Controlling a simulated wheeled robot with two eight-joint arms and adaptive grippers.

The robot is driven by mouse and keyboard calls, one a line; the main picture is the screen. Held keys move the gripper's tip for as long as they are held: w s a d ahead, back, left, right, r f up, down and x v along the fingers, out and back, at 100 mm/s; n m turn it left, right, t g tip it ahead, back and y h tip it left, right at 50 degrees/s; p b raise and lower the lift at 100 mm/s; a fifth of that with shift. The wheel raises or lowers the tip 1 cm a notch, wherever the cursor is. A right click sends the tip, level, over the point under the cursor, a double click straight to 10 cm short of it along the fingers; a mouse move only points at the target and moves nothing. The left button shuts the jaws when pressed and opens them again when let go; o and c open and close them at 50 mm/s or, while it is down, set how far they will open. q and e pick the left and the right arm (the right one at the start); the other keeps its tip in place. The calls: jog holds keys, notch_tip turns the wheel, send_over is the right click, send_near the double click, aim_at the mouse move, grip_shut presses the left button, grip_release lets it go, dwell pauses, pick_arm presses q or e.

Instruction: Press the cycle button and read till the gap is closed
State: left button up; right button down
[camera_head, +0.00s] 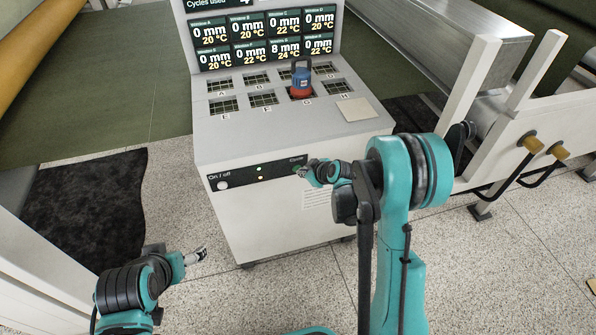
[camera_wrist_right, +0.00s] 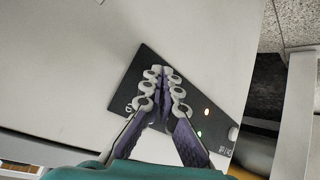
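The grey console (camera_head: 300,135) stands ahead with a black button strip (camera_head: 240,177) on its front. My right gripper (camera_head: 303,171) is at the "Cycle" end of this strip. In the right wrist view my right gripper (camera_wrist_right: 164,74) has its fingertips together over the strip (camera_wrist_right: 150,62), with nothing seen between them. The cycle button is mostly hidden by the fingers; I cannot tell whether they touch it. The display (camera_head: 263,38) reads 8 mm, 24 °C for the seventh window and 0 mm for the others. My left gripper (camera_head: 197,256) hangs low at left, apart from the console.
A blue and red device (camera_head: 301,80) stands on window G. A round on/off button (camera_head: 222,185) is at the strip's left end, with small lights beside it. A beige pad (camera_head: 356,110) lies at the top's right. White framework (camera_head: 540,120) stands at right; speckled floor (camera_head: 190,215) is clear at left.

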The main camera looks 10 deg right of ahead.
jog(key=shift+s+a, duration=0.15)
jog(key=s, duration=0.6)
dwell(0.5)
dwell(0.7)
jog(key=s+r+m+h, duration=0.1)
jog(key=s+r+m, duration=0.3)
jog(key=s+r, duration=0.3)
jog(key=s+r+m+g+h, duration=0.1)
jog(key=s+r, duration=0.7)
jog(key=s, duration=0.8)
jog(key=m+h, duration=0.1)
jog(key=m, duration=0.1)
jog(key=shift+s+a+r+m+g, duration=0.2)
jog(key=shift+a+r+m+g, duration=0.1)
jog(key=shift+a+m, duration=0.1)
jog(key=shift+f, duration=0.1)
dwell(3.1)
